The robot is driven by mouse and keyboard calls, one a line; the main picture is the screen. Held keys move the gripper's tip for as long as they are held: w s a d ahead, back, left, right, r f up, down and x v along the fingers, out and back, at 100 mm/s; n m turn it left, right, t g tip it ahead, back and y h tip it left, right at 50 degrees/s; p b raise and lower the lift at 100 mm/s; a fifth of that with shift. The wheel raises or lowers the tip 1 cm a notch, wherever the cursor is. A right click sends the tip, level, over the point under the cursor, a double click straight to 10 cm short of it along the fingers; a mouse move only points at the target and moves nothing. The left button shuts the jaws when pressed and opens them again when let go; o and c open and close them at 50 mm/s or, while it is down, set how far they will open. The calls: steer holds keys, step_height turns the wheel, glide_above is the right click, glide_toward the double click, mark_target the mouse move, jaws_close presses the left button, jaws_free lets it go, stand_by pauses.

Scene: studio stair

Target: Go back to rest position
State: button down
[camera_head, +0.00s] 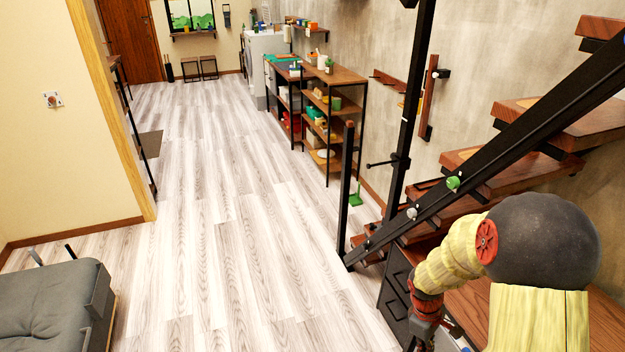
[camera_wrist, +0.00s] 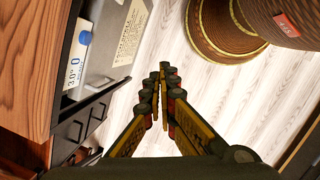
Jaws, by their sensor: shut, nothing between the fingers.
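My gripper (camera_wrist: 165,75) is shut and empty in the wrist view, its dark fingertips meeting over the pale floor. It hangs just right of an open drawer (camera_wrist: 112,72) and does not touch it as far as I can see. In the head view my yellow arm reaches down at the lower right, and the gripper is partly cut off by the bottom edge.
A white and blue carton (camera_wrist: 77,58) stands in the open drawer, beside a wooden top (camera_wrist: 28,60). Black drawers (camera_head: 393,292) sit under the stair (camera_head: 480,205). A grey sofa (camera_head: 50,300) stands lower left. The middle floor (camera_head: 215,210) is clear.

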steer(key=s+a+r+m+t, duration=0.2)
steer(key=s+a+r+m, duration=0.1)
steer(key=r, duration=0.8)
steer(key=s+a+r+m+t+y, duration=0.1)
steer(key=s+a+r, duration=0.4)
steer(key=r, duration=0.5)
steer(key=s+a+r+m+t+y, duration=0.1)
steer(key=s+a+r+m+t, duration=0.3)
steer(key=r, duration=0.7)
steer(key=shift+s+a+r+m, duration=0.2)
steer(key=shift+s+r+m, duration=0.15)
steer(key=shift+s, duration=0.7)
